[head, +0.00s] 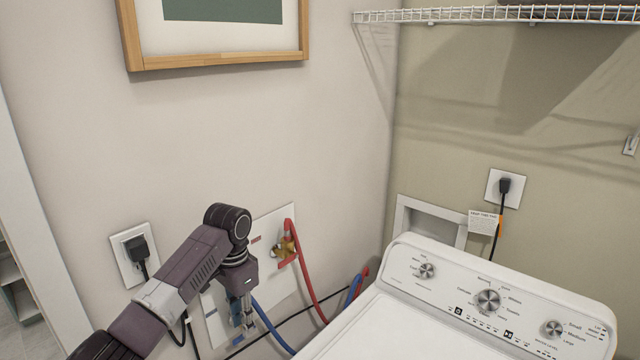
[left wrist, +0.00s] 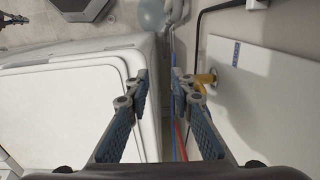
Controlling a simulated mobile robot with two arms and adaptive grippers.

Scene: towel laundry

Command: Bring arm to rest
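My left arm (head: 190,265) comes in from the lower left in the head view, raised in front of the wall. Its gripper (head: 241,312) points down in front of the white wall box, left of the white washing machine (head: 345,335). In the left wrist view the two blue-padded fingers of my left gripper (left wrist: 159,78) stand apart with nothing between them. The machine's white top (left wrist: 60,100) lies to the left of the fingers there. My right gripper is in neither view.
Red (head: 305,275) and blue (head: 268,325) hoses run close to the left gripper. A plugged-in outlet (head: 130,255) is on the wall to the left. A wooden picture frame (head: 220,60) and a wire shelf (head: 500,15) are higher up.

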